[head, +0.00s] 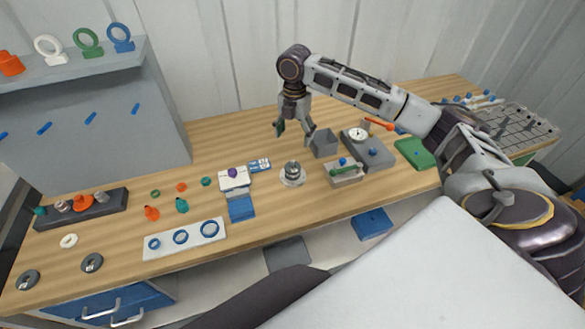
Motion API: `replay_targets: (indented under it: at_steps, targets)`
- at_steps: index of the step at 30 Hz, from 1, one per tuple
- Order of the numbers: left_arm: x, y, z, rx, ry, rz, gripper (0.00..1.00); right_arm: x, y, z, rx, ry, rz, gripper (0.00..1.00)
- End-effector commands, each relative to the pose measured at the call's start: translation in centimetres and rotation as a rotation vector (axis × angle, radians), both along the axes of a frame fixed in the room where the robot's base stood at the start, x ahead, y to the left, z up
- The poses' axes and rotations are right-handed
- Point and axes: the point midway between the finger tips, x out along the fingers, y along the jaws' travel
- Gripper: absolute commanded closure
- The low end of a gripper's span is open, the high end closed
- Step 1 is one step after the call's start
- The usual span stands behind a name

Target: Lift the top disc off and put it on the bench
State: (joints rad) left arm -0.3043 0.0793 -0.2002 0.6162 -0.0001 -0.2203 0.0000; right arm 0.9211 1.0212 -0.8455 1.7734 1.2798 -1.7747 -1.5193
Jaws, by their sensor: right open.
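A small metal vessel (292,170), looking like a stack of grey discs on a pale round base, stands on the wooden bench (330,205) near the middle. Its layers are too small to tell apart clearly. My right gripper (295,131) hangs above and behind the vessel in the picture, fingers pointing down and spread apart. Nothing is between its fingers, and it does not touch the vessel. My left gripper is not in view.
A grey open box (324,143) stands right of the gripper. A tray with a green item (344,173) lies right of the vessel, a blue block (241,208) to its left. Bare bench lies in front of the vessel. Several small coloured parts cover the left side.

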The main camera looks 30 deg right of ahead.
Motion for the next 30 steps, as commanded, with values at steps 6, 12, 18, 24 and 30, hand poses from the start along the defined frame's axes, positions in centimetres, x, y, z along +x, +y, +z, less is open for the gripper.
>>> replay_targets:
  at_steps: [6, 12, 18, 24, 30]
  targets:
    - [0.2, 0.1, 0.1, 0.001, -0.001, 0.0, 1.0, 0.0, 0.0, -1.6, -0.001, 0.003, -0.001, 0.23]
    - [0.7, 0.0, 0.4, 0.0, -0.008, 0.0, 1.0, 0.0, 0.0, -4.1, -0.001, 0.003, -0.001, 0.23]
    - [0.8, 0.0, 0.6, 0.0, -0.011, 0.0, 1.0, 0.0, 0.0, -6.7, -0.001, 0.002, -0.001, 0.23]
    - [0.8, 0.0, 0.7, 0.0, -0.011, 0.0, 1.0, 0.0, 0.0, -8.3, 0.0, 0.002, -0.001, 0.23]
    - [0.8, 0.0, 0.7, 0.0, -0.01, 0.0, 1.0, 0.0, 0.0, -8.6, 0.0, 0.0, 0.0, 0.23]
